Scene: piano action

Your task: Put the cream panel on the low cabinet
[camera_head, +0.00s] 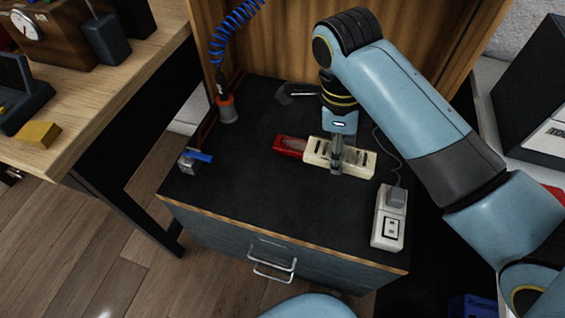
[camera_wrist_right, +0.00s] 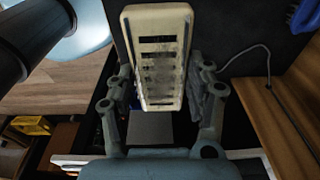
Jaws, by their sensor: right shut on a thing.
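The cream panel (camera_head: 362,163) is a pale slotted bar over the dark top of the low cabinet (camera_head: 260,200). My right gripper (camera_head: 337,166) comes down on the middle of the panel and is shut on it. In the right wrist view the panel (camera_wrist_right: 158,50) lies lengthwise between the two fingers (camera_wrist_right: 165,90), its dark slots facing the camera. I cannot tell whether its underside touches the cabinet top. My left gripper is not in view.
A red object (camera_head: 288,145) lies at the panel's left end. A white socket block (camera_head: 388,228) with a cable sits at the right edge. A small metal and blue item (camera_head: 192,160) and an orange-based tool (camera_head: 228,110) are at left. The front middle of the top is clear.

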